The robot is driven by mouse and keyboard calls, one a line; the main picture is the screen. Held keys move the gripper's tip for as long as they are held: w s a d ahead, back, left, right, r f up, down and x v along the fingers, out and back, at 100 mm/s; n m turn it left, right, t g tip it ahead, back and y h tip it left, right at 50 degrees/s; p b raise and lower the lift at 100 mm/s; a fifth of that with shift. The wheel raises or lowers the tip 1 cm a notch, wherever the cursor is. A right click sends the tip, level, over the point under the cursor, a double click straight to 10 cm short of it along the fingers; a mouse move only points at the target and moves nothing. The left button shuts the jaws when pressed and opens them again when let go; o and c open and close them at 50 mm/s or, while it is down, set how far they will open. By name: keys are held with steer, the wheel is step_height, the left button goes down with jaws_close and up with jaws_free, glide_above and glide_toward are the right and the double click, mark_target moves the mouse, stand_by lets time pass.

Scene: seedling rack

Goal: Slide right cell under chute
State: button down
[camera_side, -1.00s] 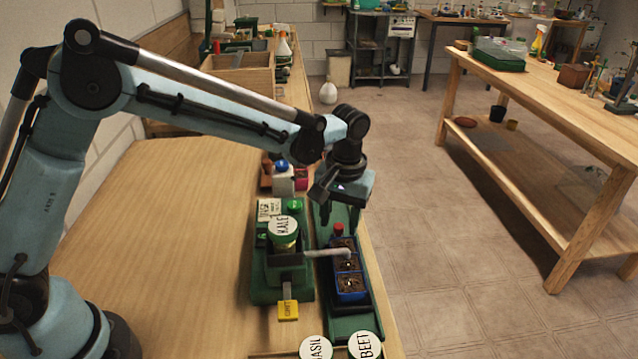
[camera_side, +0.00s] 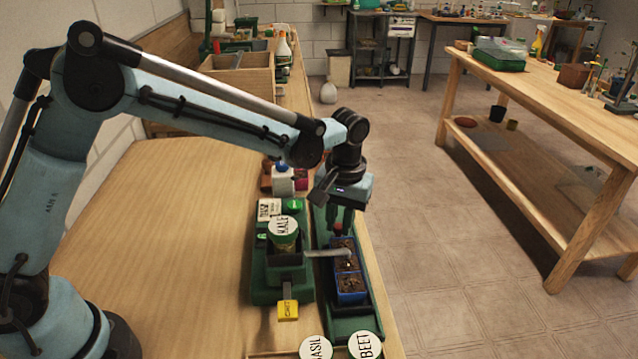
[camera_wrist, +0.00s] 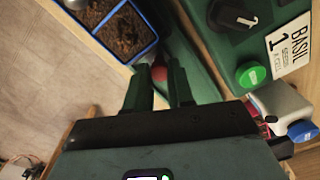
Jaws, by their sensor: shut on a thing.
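The blue tray of soil-filled cells (camera_side: 350,297) sits in the long green channel (camera_side: 352,327), beside the green seeder (camera_side: 264,288). The pale chute (camera_side: 325,253) reaches right from the seeder, its bent tip over the tray. The tray's corner also shows at the top left of the wrist view (camera_wrist: 152,45). A red knob (camera_side: 338,229) stands at the tray's far end; it also shows in the wrist view (camera_wrist: 160,73). My gripper (camera_side: 343,224) is low over that end, its fingers (camera_wrist: 164,78) shut on the red knob. The fingers partly hide the knob.
A jar labelled KALE (camera_side: 284,235) stands on the seeder, with a yellow tag (camera_side: 288,310) in front. BASIL (camera_side: 315,349) and BEET (camera_side: 366,346) lids are at the near edge. A white bottle with a blue cap (camera_side: 283,180) stands behind. The table's left side is clear.

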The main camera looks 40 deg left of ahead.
mark_target(343, 242)
steer(key=shift+s+d, duration=1.6)
steer(key=shift+d, duration=0.05)
steer(key=c, duration=1)
jaws_free()
steer(key=shift+a, duration=0.1)
steer(key=r, duration=1.2)
steer(key=shift+w+d+r, duration=0.1)
steer(key=shift+d, duration=0.2)
steer(key=s+a+m+t, duration=0.1)
steer(key=s+a+t, duration=0.1)
steer(key=s+a, duration=0.2)
steer(key=s+a+f+m+t, duration=0.1)
steer(key=s+a+t, duration=0.2)
steer(key=a, duration=0.3)
steer(key=s+a+f+m+t, duration=0.1)
steer(key=s+a+t, duration=0.1)
steer(key=s+a, duration=0.4)
steer(key=shift+m, duration=0.3)
